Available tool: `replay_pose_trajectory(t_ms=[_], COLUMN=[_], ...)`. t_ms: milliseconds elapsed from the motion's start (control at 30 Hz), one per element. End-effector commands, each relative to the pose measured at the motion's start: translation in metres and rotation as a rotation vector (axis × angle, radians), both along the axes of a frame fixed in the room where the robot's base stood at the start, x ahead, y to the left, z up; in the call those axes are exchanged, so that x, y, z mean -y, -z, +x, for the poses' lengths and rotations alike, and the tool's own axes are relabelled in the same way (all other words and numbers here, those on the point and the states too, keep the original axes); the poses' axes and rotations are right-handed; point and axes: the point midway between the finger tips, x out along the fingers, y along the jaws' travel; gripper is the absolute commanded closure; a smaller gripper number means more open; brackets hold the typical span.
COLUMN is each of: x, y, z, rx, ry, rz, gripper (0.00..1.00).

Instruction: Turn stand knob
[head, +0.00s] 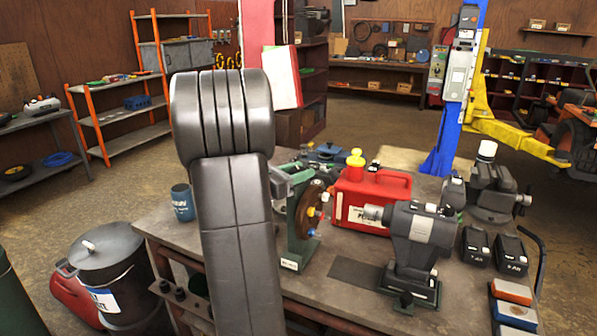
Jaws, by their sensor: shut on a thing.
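A green stand (296,246) stands upright on the workbench, just right of my arm. A brown disc (306,212) with small red, yellow and blue knobs is mounted on its right side. My gripper (291,184) shows only as a small grey piece between my arm and the top of the stand. It is shut at the stand, on what I take to be the stand knob. My arm hides most of the gripper, and I cannot make out its fingertips or the knob between them.
The workbench (355,320) also holds a red can (385,190), a dark grey tool (418,240), a vise (490,190), black batteries (475,246) and a blue mug (183,203). A dark bin (105,262) stands on the floor at left. A blue lift post (455,120) rises behind.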

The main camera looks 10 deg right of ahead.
Motion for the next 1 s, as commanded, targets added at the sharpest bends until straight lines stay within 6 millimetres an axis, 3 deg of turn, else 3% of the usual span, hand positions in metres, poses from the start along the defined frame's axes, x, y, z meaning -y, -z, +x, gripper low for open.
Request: replay_pose_trajectory(t_ms=[600,1000], x=[-0.0005,-0.0001], y=[-0.0024,-0.0011], z=[0.0014,0.0006], rx=[-0.001,-0.001], ry=[0.471,0.666], rz=[-0.001,-0.001], gripper=[0.85,0.85])
